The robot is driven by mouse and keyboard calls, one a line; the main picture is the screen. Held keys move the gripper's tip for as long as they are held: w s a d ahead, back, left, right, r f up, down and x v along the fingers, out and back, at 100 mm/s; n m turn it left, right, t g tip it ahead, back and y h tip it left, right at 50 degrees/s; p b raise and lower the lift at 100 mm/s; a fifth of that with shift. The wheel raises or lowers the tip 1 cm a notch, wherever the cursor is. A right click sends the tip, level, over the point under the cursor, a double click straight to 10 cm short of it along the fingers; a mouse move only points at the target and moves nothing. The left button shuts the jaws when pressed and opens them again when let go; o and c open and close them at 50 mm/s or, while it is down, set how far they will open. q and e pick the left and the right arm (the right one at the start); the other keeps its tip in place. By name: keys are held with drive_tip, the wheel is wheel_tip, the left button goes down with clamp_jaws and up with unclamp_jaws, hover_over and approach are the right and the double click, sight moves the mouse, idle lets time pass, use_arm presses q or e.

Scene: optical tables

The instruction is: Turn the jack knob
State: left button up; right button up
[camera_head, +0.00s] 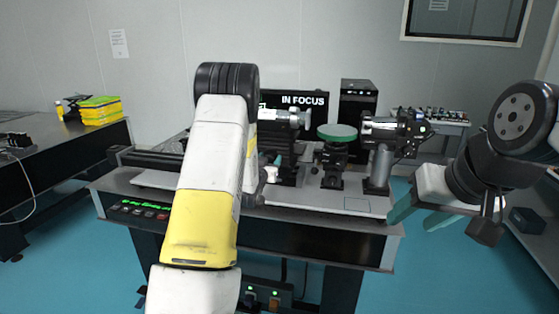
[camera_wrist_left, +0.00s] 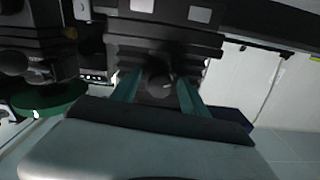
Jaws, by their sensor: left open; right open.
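A dark round knob (camera_wrist_left: 160,86) shows in the left wrist view, in front of a black ridged stage (camera_wrist_left: 165,45) that looks like the jack. My left gripper (camera_wrist_left: 158,92) is open, with one teal finger on each side of the knob. I cannot tell whether the fingers touch it. In the head view my left arm covers most of this spot; only a bit of the left gripper (camera_head: 276,163) shows beside the black stage (camera_head: 287,168). My right gripper (camera_head: 420,212) is open and empty, off the table's right front corner.
The optical table (camera_head: 300,222) carries a green disc on a mount (camera_head: 337,132), a silver lens barrel (camera_head: 285,116) and a cylinder on a post (camera_head: 383,128). A screen reading IN FOCUS (camera_head: 304,101) stands behind. A side table (camera_head: 60,160) with yellow boxes (camera_head: 100,110) is at left.

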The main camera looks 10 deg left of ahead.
use_arm(q)
clamp_jaws()
drive_tip(key=shift+m, duration=0.3)
unclamp_jaws()
idle(0.3)
drive_tip(key=s, duration=0.7)
drive_tip(key=shift+s+a, duration=0.15)
drive_tip(key=shift+s, duration=0.25)
